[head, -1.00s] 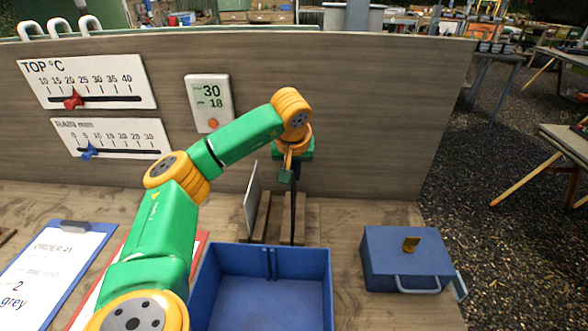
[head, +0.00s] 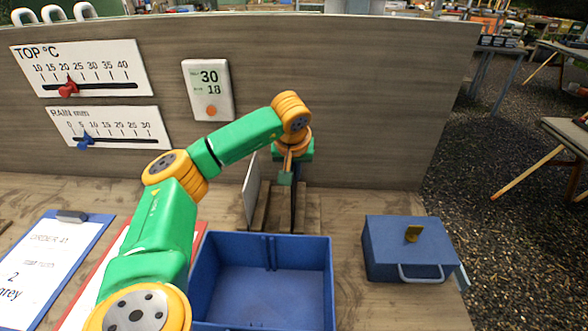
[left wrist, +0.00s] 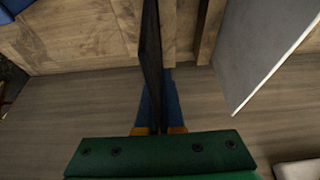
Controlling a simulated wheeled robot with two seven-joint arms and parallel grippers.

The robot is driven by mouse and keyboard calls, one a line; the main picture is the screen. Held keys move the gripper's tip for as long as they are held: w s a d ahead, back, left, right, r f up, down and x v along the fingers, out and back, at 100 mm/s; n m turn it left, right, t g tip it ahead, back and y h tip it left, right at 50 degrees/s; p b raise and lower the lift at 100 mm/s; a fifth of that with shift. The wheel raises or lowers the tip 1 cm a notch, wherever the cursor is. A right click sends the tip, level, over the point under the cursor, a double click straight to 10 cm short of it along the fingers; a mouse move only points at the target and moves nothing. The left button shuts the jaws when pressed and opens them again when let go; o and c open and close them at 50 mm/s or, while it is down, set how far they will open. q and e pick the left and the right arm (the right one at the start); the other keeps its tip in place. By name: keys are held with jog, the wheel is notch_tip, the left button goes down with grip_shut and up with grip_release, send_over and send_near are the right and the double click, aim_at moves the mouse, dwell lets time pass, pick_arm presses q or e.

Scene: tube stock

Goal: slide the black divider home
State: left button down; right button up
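The black divider (head: 293,207) stands upright on edge at the wooden rack (head: 310,205) behind the blue crate. My left gripper (head: 291,180) is over it, pointing down. In the left wrist view the black divider (left wrist: 150,55) runs between the blue fingers (left wrist: 160,105), which are shut on it. The blue crate (head: 205,275) is open and empty, with a slot guide (head: 269,252) on its far inner wall. I cannot tell whether the divider's lower edge touches the rack. My right gripper is not in view.
A grey panel (head: 251,190) leans left of the black divider and shows in the left wrist view (left wrist: 255,50). A closed blue box (head: 400,250) with a brass catch stands right. Clipboards (head: 60,262) lie left. A wooden board (head: 350,110) closes off the back.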

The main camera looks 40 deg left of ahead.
aim_at(293, 169)
pick_arm(q)
jog(key=shift+f, duration=0.25)
jog(key=shift+f+b, duration=0.95)
jog(key=shift+f, duration=0.45)
jog(key=c, duration=1)
grip_release()
jog(key=shift+r, duration=0.15)
jog(key=v, duration=0.7)
jog(key=shift+d, duration=0.1)
